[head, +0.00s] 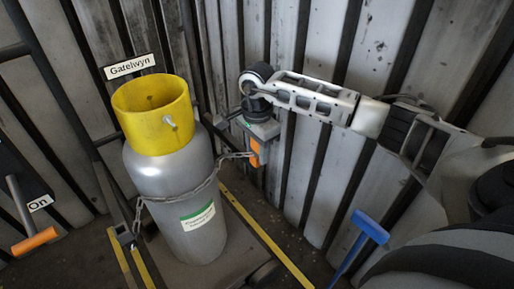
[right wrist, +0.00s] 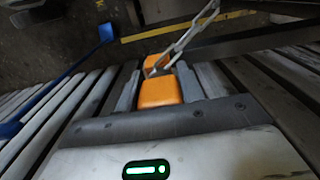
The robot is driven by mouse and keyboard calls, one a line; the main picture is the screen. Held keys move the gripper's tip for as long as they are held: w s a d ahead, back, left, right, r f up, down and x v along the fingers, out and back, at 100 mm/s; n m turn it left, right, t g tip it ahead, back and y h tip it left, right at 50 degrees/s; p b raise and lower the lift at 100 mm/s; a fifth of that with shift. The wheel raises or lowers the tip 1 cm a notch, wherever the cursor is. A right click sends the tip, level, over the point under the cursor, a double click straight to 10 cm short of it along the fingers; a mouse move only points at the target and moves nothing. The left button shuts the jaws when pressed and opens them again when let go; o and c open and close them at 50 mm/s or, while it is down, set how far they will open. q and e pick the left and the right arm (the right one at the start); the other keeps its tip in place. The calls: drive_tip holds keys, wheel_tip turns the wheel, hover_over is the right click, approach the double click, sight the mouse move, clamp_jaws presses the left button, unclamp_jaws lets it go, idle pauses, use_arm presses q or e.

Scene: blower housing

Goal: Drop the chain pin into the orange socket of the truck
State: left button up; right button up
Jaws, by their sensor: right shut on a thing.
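My right gripper (head: 257,148) points down beside the truck, to the right of the cylinder. In the right wrist view its fingers (right wrist: 160,88) are shut on the orange block of the chain pin (right wrist: 161,91). A grey chain (right wrist: 184,43) runs away from it; in the head view the chain (head: 186,193) loops across the front of the cylinder (head: 170,218). A second orange piece (right wrist: 154,62), perhaps the socket, shows just beyond the fingers; whether the pin touches it is not clear. The pin's shaft is hidden. My left gripper is not in view.
The cylinder has a yellow collar (head: 153,116) and stands on a truck with yellow-edged rails (head: 262,237). A blue handle (head: 370,227) stands at the lower right. An orange-gripped lever (head: 34,241) is at the left. A ribbed metal wall (head: 313,170) is close behind my gripper.

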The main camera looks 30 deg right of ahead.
drive_tip(key=o, duration=1.1)
